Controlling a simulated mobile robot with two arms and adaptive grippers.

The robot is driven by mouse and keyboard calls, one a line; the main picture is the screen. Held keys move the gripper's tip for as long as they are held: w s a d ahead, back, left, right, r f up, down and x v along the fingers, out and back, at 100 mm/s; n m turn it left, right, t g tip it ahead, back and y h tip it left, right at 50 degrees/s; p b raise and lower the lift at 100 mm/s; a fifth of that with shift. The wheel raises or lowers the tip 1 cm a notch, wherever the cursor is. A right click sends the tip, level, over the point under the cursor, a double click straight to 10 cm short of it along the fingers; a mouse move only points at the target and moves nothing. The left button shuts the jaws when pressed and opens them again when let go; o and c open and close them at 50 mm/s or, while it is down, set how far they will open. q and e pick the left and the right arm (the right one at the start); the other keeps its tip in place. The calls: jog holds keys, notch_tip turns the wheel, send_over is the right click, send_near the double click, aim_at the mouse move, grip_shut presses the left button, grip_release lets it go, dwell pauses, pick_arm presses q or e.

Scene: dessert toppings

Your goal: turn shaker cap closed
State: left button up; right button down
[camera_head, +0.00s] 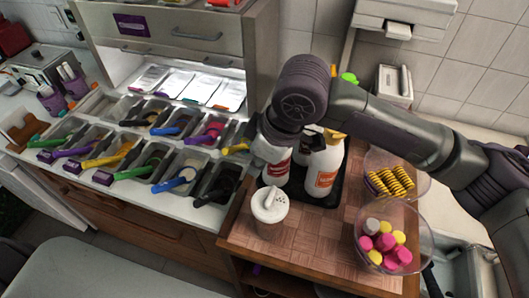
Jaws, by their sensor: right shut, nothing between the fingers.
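A white shaker (268,211) stands upright near the front left of the wooden counter top. Its cap (271,198) carries a slanted raised piece on top; whether the cap is open or closed is too small to tell. My right arm reaches in from the right, over the bottles. My right gripper (272,140) is shut and empty, behind and above the shaker, apart from it. Its fingertips are hard to make out against the white bottles. My left gripper is not in view.
White bottles with red and orange labels (325,172) stand in a dark tray just behind the shaker. Clear bowls of yellow cookies (390,181) and colored sweets (390,243) stand at the right. Topping bins with colored scoops (176,178) lie left. Wood front of center is clear.

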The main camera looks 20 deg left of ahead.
aim_at(271, 197)
jog(key=f+p, duration=0.1)
jog(key=f, duration=0.1)
jog(key=d+f+p, duration=0.1)
jog(key=f+p, duration=0.1)
jog(key=f, duration=0.1)
jog(key=shift+w+d+f, duration=0.1)
jog(key=shift+f, duration=0.2)
jog(key=shift+d, duration=0.5)
jog(key=shift+a+f, duration=0.1)
jog(key=shift+a, duration=0.1)
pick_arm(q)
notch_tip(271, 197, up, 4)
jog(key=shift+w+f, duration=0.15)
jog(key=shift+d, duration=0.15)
